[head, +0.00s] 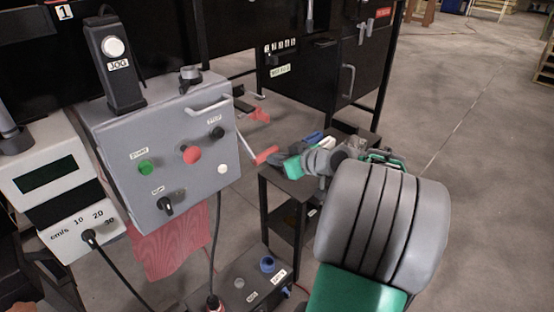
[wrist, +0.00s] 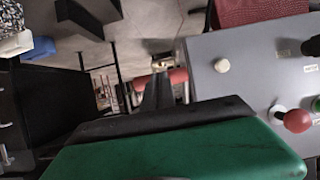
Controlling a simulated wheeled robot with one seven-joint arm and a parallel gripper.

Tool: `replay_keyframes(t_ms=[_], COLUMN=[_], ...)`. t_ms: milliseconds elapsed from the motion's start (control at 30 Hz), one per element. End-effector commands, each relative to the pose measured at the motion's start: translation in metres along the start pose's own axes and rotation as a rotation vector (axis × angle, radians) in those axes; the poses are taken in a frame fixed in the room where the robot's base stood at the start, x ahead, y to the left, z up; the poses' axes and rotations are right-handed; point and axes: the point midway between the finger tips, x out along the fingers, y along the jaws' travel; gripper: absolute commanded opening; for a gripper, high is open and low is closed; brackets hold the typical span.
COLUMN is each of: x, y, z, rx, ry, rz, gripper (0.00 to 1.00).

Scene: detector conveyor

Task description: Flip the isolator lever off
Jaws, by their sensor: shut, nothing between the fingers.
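The isolator lever (head: 266,155) is a thin pale rod with a red grip, sticking out low from the right side of the grey control box (head: 215,160). Its grip points down and to the right. My gripper (head: 282,160) is shut and empty, with its tip close beside the red grip. In the wrist view the red grip (wrist: 178,76) shows at the dark fingers (wrist: 156,92), which hide part of it. I cannot tell whether they touch.
The box front carries a green start button (head: 146,167), a red mushroom button (head: 191,154) and a black knob (head: 171,204). A small dark table (head: 268,178) with items on it stands under my gripper. Open floor (head: 460,150) lies to the right.

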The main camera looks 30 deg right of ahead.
Motion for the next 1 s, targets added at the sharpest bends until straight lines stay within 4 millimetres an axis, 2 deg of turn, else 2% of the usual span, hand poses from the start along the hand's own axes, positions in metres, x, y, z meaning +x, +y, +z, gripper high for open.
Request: replay_keyframes(t_ms=[267, 433, 567, 800, 1000], x=[0.002, -0.009, -0.031, -0.083, -0.112], y=[-0.001, -0.001, -0.001, -0.001, -0.002], z=[0.004, -0.004, -0.020, 0.008, 0.024], rx=[0.006, 0.005, -0.002, 0.001, -0.002], ry=[-0.006, -0.004, 0.001, 0.002, 0.003], rz=[-0.003, -0.003, -0.003, -0.003, -0.008], gripper=[0.00, 0.00, 0.00, 0.00, 0.00])
